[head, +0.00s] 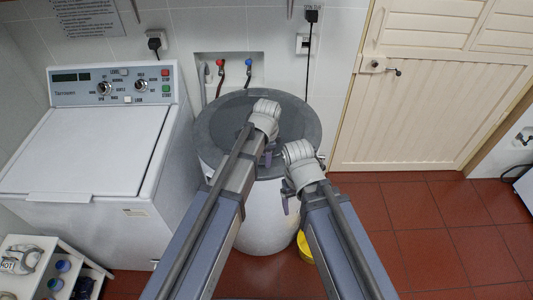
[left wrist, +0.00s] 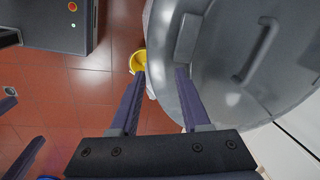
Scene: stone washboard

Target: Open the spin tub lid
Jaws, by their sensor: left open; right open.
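The spin tub (head: 265,222) is a white round drum standing in the middle of the head view. Its round grey lid (head: 225,125) lies flat on top, shut. In the left wrist view the lid (left wrist: 220,80) fills the upper right, with a raised bar handle (left wrist: 258,50) and a small block-like tab (left wrist: 187,38) at its rim. My left gripper (head: 269,158) is over the front right part of the lid, open and empty; in the left wrist view (left wrist: 158,75) one finger overlaps the rim below the tab. My right gripper (head: 287,203) is open and empty at the tub's right front side.
A white washing machine (head: 85,150) stands close on the left. A yellow bucket (head: 304,246) is on the floor by the tub. Red and blue taps (head: 220,66) are in the wall behind. A cream door (head: 415,120) and clear red floor tiles (head: 430,235) lie to the right.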

